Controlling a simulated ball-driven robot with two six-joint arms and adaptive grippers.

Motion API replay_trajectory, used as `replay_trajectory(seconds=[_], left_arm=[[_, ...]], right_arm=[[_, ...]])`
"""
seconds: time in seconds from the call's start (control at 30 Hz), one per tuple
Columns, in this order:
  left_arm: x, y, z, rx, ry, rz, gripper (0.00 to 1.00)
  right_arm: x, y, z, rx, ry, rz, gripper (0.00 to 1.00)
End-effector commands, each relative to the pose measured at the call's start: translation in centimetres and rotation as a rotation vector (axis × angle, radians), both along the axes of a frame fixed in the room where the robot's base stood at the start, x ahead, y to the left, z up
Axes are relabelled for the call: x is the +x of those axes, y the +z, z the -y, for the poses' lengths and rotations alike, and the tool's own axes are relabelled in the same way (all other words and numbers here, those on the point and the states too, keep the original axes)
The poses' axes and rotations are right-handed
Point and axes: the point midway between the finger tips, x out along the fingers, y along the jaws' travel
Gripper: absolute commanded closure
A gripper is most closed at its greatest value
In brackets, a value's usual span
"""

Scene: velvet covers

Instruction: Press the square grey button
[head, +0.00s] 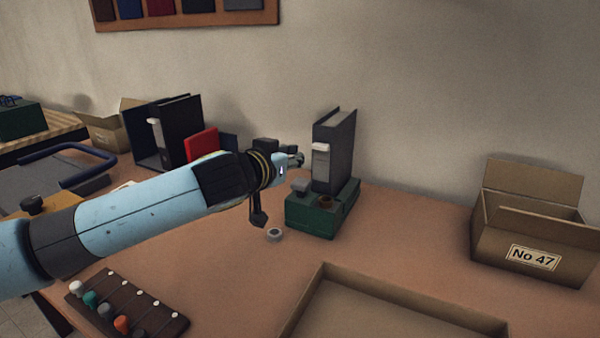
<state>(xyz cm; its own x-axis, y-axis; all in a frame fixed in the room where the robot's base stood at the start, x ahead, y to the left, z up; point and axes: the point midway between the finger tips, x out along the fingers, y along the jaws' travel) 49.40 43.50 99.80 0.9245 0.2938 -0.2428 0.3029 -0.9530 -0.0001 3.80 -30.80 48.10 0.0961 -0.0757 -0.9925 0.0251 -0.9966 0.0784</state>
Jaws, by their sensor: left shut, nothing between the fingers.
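A green box (312,222) stands on the table at centre, with a grey button (300,186) that looks square on the left of its top. A round, dark brass-coloured part (325,201) sits on the box's top to the right of the button. My left gripper (297,160) is shut and empty; in the picture it shows just above the grey button, apart from it. How far it stands in depth is hard to tell. My right gripper is not in view.
A dark grey binder (334,150) stands upright behind the green box. A small grey ring (275,235) lies in front. A shallow tray (390,310), a slider panel (128,312) and a carton marked No 47 (535,235) are around it.

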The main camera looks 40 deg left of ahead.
Motion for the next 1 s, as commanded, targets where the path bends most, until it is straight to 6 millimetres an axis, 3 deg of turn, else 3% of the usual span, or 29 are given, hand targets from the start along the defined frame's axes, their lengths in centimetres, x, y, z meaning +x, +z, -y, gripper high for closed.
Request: replay_trajectory(seconds=[0.17,0.23,0.4,0.87,1.0], left_arm=[[3.5,-0.8,-1.1,-0.003,0.002,0.002,1.0],[3.2,-2.5,-1.0,-0.003,0.001,-0.003,1.0],[3.2,-4.3,-1.0,0.0,0.0,-0.001,1.0],[3.1,-4.9,-1.0,0.0,-0.001,0.0,1.0],[3.1,-6.1,-1.0,0.0,-0.001,-0.001,1.0]], right_arm=[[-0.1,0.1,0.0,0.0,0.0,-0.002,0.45],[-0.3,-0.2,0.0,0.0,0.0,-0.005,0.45],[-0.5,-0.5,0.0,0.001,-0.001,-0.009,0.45],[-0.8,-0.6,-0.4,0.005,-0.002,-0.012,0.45],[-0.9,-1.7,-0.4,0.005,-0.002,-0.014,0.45]])
